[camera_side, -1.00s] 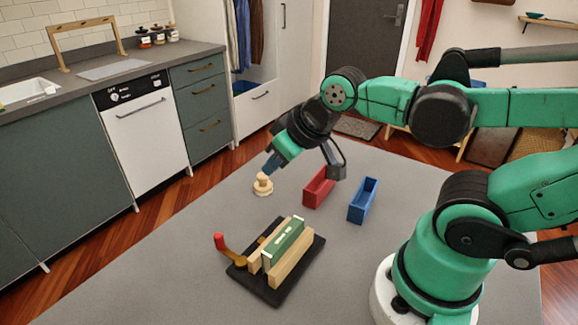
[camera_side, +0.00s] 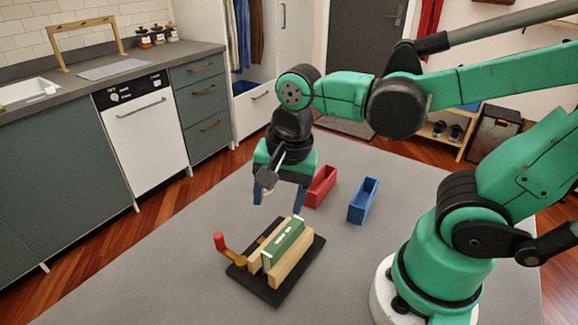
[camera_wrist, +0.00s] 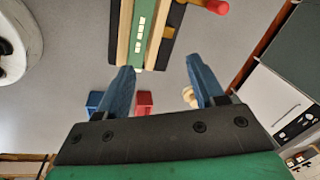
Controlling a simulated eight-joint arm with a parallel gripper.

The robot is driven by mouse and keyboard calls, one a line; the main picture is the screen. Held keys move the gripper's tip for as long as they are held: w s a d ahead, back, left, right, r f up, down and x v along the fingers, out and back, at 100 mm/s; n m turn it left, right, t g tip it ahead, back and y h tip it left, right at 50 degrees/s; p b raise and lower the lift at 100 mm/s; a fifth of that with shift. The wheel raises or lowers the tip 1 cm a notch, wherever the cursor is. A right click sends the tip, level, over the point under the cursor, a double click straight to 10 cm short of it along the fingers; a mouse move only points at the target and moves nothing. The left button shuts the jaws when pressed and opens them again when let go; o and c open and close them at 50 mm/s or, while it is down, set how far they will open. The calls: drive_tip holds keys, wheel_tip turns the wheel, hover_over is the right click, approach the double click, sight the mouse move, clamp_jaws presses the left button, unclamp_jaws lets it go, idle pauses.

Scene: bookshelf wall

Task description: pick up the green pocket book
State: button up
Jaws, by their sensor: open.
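The green pocket book (camera_side: 284,240) stands upright between two light wooden blocks on a black base (camera_side: 312,254), in a vise-like holder with a red-knobbed handle (camera_side: 220,242). In the wrist view the book (camera_wrist: 143,32) lies at the top, beyond my fingertips, with pale marks on its spine. My gripper (camera_side: 278,200) is open and empty, pointing down, above and behind the holder in the side view. Its two blue fingers also show in the wrist view (camera_wrist: 160,64), wide apart, with bare table between them. Nothing is in its grasp.
A red bin (camera_side: 321,188) and a blue bin (camera_side: 362,201) stand behind and right of the holder. A small pale wooden piece (camera_wrist: 190,96) shows in the wrist view near the right finger. The grey table (camera_side: 150,270) is clear to the left.

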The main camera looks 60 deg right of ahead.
sight(284, 235)
drive_tip(key=m, duration=0.1)
drive_tip(key=s+m+g, duration=0.1)
drive_tip(key=m, duration=0.1)
drive_tip(key=a+m+g, duration=0.1)
drive_tip(key=m, duration=0.1)
drive_tip(key=shift+s+f, duration=0.2)
drive_tip(key=shift+f, duration=2.85)
drive_tip(key=shift+c, duration=0.2)
clamp_jaws()
